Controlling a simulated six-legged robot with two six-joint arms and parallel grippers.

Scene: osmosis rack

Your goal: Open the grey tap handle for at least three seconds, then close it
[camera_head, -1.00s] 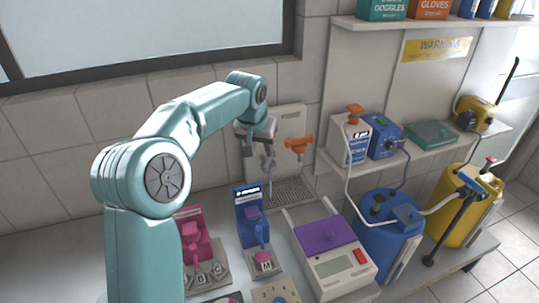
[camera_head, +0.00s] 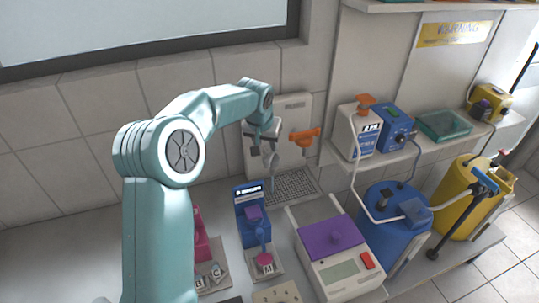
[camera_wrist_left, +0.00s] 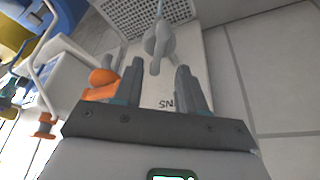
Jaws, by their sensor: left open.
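A white wall panel (camera_head: 292,102) carries an orange tap handle (camera_head: 304,138) and a grey tap (camera_head: 274,178), partly hidden behind my left gripper (camera_head: 262,148). In the left wrist view, the grey tap handle (camera_wrist_left: 158,42) is a rounded grey piece just beyond the fingertips of my open left gripper (camera_wrist_left: 158,70). It lies roughly in line with the gap between the fingers. I cannot tell whether they touch it. The orange handle (camera_wrist_left: 103,77) shows left of the fingers, close to the left one. My right gripper is out of view.
A drain grate (camera_head: 292,186) lies below the tap. On the bench stand a blue device (camera_head: 250,215), a scale with a purple top (camera_head: 330,236) and a blue canister (camera_head: 385,225). A shelf at right holds an orange-topped bottle (camera_head: 358,132). The wall left of the panel is clear.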

